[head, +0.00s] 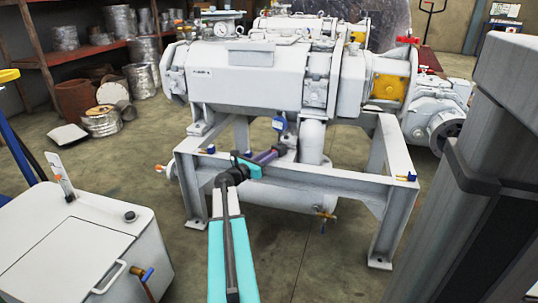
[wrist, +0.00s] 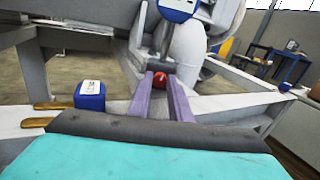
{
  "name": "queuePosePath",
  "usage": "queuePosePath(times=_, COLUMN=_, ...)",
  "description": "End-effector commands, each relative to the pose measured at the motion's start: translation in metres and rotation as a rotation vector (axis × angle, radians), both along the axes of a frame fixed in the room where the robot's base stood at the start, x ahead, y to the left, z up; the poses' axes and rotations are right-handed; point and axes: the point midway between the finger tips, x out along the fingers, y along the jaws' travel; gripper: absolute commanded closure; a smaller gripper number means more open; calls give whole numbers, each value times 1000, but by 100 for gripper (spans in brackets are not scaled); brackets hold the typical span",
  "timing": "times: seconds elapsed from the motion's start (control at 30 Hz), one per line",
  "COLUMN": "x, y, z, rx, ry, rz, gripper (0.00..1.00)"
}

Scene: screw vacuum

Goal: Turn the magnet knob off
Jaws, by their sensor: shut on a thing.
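My gripper (head: 273,153) reaches over the front beam of the grey frame under the vacuum machine. In the wrist view, its two purple fingers (wrist: 160,78) point forward and are shut on a small red knob (wrist: 160,83). The red knob sits between the fingertips, with its front face showing. The fingers hide its sides, and its turned position cannot be told.
A pale vertical pipe (head: 312,142) stands right behind the gripper. The white machine (head: 248,78) is above. A white cabinet (head: 78,245) stands at the lower left.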

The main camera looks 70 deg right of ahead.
Motion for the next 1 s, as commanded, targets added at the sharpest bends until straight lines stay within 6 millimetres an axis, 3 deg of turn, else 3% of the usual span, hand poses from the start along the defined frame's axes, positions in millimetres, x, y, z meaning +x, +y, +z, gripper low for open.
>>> queuePosePath(times=0.4, x=1, y=0, z=2, rx=70, ry=177, rz=1, gripper=100)
queuePosePath(times=0.77, x=1, y=0, z=0, rx=74, ry=188, rz=1, gripper=100)
queuePosePath(times=0.8, x=1, y=0, z=0, rx=74, ry=188, rz=1, gripper=75)
queuePosePath(times=0.9, x=1, y=0, z=0, rx=74, ry=188, rz=1, gripper=63)
queuePosePath(times=1.0, x=1, y=0, z=0, rx=74, ry=187, rz=1, gripper=63)
